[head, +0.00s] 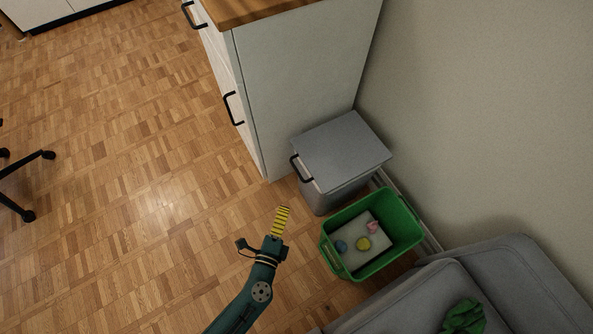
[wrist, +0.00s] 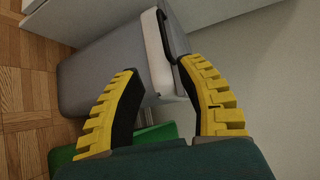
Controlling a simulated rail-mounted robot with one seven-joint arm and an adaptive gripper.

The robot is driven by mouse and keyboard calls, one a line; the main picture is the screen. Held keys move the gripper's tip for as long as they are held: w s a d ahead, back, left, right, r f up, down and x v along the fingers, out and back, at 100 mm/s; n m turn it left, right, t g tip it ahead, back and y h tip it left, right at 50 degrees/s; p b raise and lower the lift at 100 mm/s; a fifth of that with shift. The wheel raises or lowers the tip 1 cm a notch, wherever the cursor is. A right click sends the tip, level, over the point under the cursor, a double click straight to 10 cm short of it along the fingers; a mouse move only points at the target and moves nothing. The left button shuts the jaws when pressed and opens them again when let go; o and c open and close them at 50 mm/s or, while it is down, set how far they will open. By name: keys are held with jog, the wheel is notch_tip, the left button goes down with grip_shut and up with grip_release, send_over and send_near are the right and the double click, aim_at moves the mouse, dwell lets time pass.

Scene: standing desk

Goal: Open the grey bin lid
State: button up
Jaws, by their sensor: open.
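The grey bin (head: 345,190) stands on the floor against the side of a pale cabinet. Its flat grey lid (head: 343,150) is down, and a black handle (head: 299,169) is on the lid's left front edge. In the wrist view the bin body (wrist: 95,65), the lid's pale edge (wrist: 154,50) and the dark handle (wrist: 165,32) lie ahead. My gripper (head: 282,214) is in front of the bin, apart from the handle in the head view. Its yellow fingers (wrist: 161,68) are spread and empty, with the handle beyond them near the right finger's tip.
A green open box (head: 408,236) with a few small items stands right beside the bin. A grey sofa (head: 500,285) with a green cloth (head: 464,316) is at lower right. The cabinet (head: 300,85) has black drawer handles.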

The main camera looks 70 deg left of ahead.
aim_at(297, 170)
jog(key=b+x, duration=0.1)
jog(key=x, duration=1.5)
jog(key=shift+w+a+r+b, duration=0.15)
jog(key=shift+w+b, duration=0.05)
jog(key=shift+b, duration=0.2)
grip_shut()
